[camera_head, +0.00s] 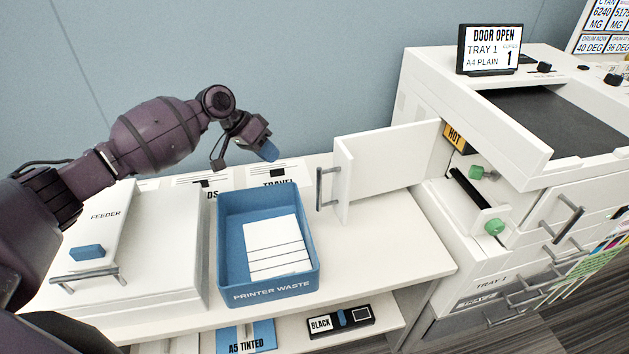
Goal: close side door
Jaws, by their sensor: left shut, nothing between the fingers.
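The side door (393,165) of the white printer (431,83) stands open, swung out to the left over the table. Its grey bar handle (320,188) is on the door's outer left end. The open bay (470,190) shows green knobs and an orange HOT label. The printer's small display (489,49) reads DOOR OPEN. My left gripper (268,150) is shut and empty, in the air to the left of the door and apart from it, above the back of the table. My right gripper is not in view.
A blue PRINTER WASTE bin (228,245) with white sheets stands on the table left of the door. A white FEEDER unit (165,235) is further left. Bare table (385,250) lies in front of the door. A lower shelf holds a BLACK box (341,321).

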